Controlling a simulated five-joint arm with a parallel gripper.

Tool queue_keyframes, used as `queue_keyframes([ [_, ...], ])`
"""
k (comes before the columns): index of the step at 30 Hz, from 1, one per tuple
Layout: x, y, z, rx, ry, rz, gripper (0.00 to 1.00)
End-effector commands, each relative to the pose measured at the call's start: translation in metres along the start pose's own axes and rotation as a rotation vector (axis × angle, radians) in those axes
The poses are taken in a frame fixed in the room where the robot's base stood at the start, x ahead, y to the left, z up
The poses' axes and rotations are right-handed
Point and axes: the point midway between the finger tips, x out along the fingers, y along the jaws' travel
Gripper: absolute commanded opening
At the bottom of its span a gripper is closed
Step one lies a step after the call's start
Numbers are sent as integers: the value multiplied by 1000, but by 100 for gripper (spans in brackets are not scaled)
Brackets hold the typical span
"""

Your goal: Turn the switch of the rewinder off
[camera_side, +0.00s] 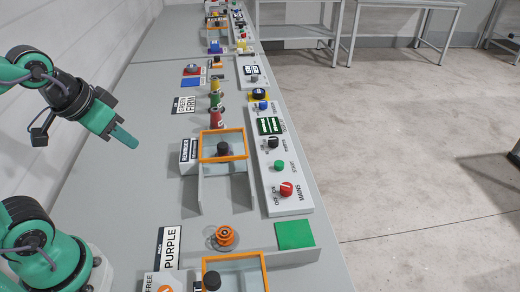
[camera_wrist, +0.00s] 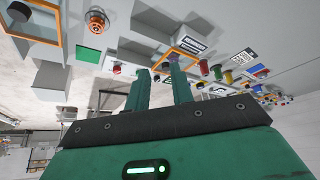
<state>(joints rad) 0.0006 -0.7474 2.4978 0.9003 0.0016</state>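A grey control panel (camera_side: 261,150) runs along the right side of the bench in the side view. It carries a red knob (camera_side: 286,189) marked MAINS with OFF and ON, a green button (camera_side: 279,165), a black knob (camera_side: 273,142), a green display (camera_side: 270,125) and a blue knob (camera_side: 263,105). The small labels are too blurred to tell which switch is the rewinder's. My gripper (camera_side: 130,141) is above the left part of the bench, well apart from the panel. The wrist view shows its two fingers (camera_wrist: 158,66) apart with nothing between them.
Orange-framed clear guards (camera_side: 222,130) stand between my arm and the panel. Several coloured spools (camera_side: 216,118), an orange-and-black part (camera_side: 225,236) and a green pad (camera_side: 295,235) are on the bench. The bench's left strip is mostly clear.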

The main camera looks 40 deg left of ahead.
Motion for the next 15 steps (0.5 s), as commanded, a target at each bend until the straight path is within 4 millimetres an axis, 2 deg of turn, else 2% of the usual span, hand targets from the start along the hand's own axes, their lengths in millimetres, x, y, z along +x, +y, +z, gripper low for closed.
queue_keyframes([
  [1, 0, 0, -1, 5, -2, 1, 33],
  [4, 1, 2, -6, 21, -10, 4, 52],
  [8, 2, 6, -18, 65, -31, 12, 52],
  [15, 12, 21, -55, 198, -89, 39, 52],
])
